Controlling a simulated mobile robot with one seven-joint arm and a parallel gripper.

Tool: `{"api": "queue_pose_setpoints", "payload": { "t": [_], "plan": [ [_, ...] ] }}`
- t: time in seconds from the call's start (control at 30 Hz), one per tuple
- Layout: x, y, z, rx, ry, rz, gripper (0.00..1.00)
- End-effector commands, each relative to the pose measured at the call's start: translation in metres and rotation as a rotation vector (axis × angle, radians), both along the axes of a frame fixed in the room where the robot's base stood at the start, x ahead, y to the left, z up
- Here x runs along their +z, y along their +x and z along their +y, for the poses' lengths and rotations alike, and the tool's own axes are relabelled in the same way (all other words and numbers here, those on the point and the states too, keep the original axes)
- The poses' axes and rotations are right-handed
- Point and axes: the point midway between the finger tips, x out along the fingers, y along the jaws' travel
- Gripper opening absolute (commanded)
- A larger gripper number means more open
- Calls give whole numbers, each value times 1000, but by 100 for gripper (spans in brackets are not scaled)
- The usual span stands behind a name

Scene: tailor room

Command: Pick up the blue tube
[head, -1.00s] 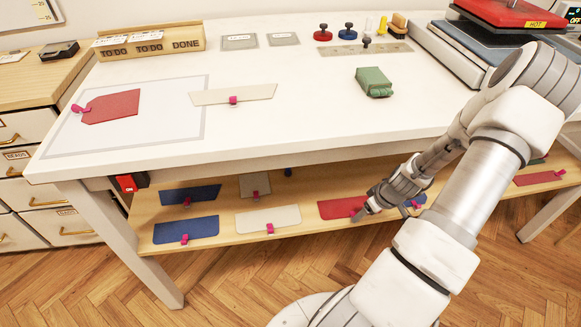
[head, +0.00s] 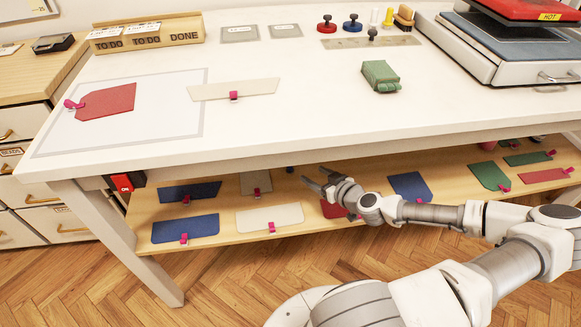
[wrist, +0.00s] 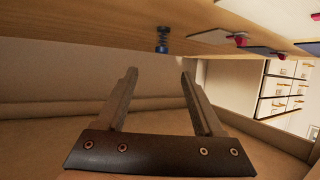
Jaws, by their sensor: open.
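A small blue upright thing, likely the blue tube (wrist: 163,40), shows in the wrist view against the wooden shelf, which appears at the top of that picture. It lies beyond the fingertips, roughly between them and apart from them. In the head view only a small dark blue bit of it (head: 290,169) shows on the lower shelf, under the tabletop's front edge; the tabletop hides the rest. My gripper (head: 316,177) is open and empty at the lower shelf, a little right of the blue thing. Both fingers (wrist: 158,98) show spread apart in the wrist view.
The tabletop (head: 300,130) overhangs the lower shelf (head: 228,208) closely. Blue (head: 185,229), cream (head: 269,217) and red tagged pieces lie on the shelf around my gripper. A blue stamp-like knob (head: 351,24) stands on the tabletop beside a red one (head: 326,24).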

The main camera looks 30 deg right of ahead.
Motion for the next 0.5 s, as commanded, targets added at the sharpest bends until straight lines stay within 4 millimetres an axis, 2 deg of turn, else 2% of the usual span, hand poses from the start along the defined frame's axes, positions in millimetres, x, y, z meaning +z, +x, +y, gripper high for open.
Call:
{"api": "queue_pose_setpoints", "payload": {
  "t": [0.03, 0.3, 0.5],
  "plan": [
    [-8, 11, 3, 3, 1, 0, 70],
    [-30, 62, 10, 3, 1, 1, 70],
    [-36, 81, 12, 1, 0, 2, 70]
  ]
}}
